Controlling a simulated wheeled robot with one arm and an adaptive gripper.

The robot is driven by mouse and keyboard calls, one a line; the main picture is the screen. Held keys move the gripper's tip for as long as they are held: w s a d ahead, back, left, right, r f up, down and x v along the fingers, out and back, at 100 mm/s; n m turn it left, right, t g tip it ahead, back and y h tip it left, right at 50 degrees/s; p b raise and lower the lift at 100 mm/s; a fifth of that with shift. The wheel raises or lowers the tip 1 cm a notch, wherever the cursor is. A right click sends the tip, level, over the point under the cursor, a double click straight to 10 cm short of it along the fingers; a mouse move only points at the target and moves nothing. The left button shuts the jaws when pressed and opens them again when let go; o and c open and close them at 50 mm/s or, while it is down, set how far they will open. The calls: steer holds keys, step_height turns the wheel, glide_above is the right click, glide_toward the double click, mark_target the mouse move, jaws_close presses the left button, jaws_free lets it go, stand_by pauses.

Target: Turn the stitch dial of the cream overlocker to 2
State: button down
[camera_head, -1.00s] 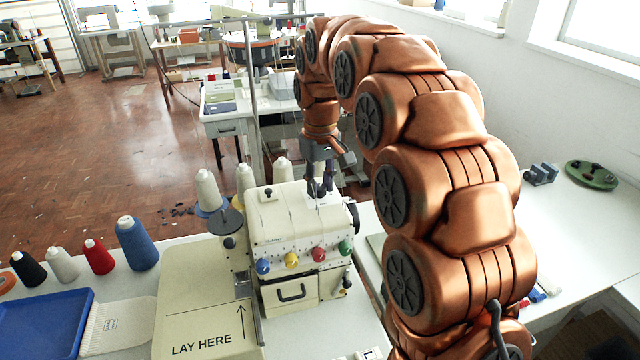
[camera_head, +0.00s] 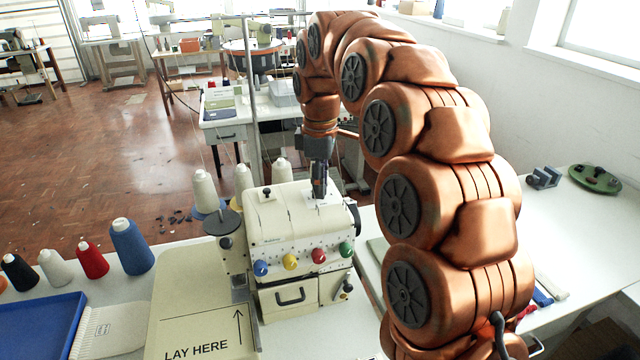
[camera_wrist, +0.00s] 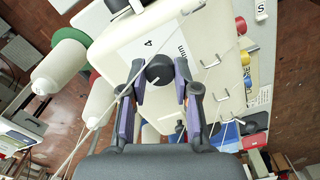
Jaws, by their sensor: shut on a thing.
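The cream overlocker (camera_head: 290,222) stands on the white table in the head view, with coloured knobs along its front. In the wrist view its cream top (camera_wrist: 125,35) fills the upper middle. The stitch dial (camera_wrist: 160,70) is a dark round knob on that top, with a printed "4" near it. My gripper (camera_wrist: 159,78) is shut on the dial, one finger on each side. In the head view my gripper (camera_head: 319,190) points down onto the machine's top and hides the dial. I cannot tell which number the dial points to.
Thread cones (camera_head: 205,192) stand behind the overlocker, with threads crossing near my gripper. A thin metal pole (camera_head: 252,110) rises behind it. A cream board marked "LAY HERE" (camera_head: 190,320) and a blue tray (camera_head: 40,325) lie to the left. The table at right is mostly clear.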

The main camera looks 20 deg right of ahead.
steer(key=shift+n, duration=0.9)
steer(key=c, duration=0.8)
jaws_free()
steer(key=shift+c, duration=0.2)
steer(key=shift+r, duration=3.75)
